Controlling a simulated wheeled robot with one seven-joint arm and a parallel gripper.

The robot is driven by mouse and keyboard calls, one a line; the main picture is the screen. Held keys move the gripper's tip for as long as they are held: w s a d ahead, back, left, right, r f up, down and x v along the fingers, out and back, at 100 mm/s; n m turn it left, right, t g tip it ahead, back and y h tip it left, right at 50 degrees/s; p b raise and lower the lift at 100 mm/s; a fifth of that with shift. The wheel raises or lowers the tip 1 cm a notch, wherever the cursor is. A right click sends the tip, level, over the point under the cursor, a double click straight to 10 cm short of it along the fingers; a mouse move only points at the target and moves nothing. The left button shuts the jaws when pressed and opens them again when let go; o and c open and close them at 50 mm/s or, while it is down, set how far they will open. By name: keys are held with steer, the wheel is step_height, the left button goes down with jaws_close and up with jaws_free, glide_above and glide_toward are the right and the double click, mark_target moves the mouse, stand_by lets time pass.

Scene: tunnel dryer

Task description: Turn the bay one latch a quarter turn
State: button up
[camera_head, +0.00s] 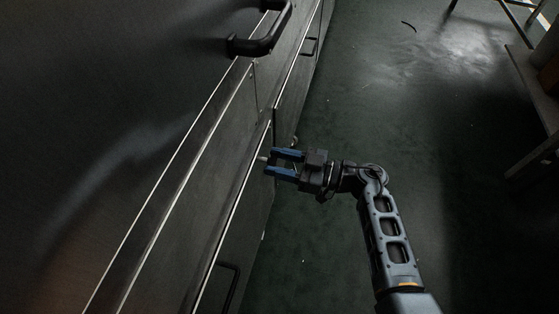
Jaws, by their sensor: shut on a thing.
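My gripper (272,164) is at the front of a dark cabinet (190,190), near the seam between two panels. Its two blue fingers point left at the panel face. They are shut on a small pale piece (261,159) at the panel, most likely the latch. Most of this piece is hidden by the fingers, so I cannot tell its angle. No bay label can be read.
A large black handle (262,42) sticks out above, at the upper left. Smaller handles are at the lower front (229,288) and farther along (309,46). The dark green floor (340,110) to the right is mostly clear. A bench (533,88) stands at the right edge.

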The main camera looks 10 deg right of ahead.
steer(key=shift+c, duration=1.3)
steer(key=shift+n, duration=0.3)
steer(key=shift+s+a+n+b, duration=0.1)
steer(key=shift+n+b, duration=1.4)
steer(key=shift+n, duration=7.1)
steer(key=o, duration=1.1)
steer(key=shift+c, duration=0.2)
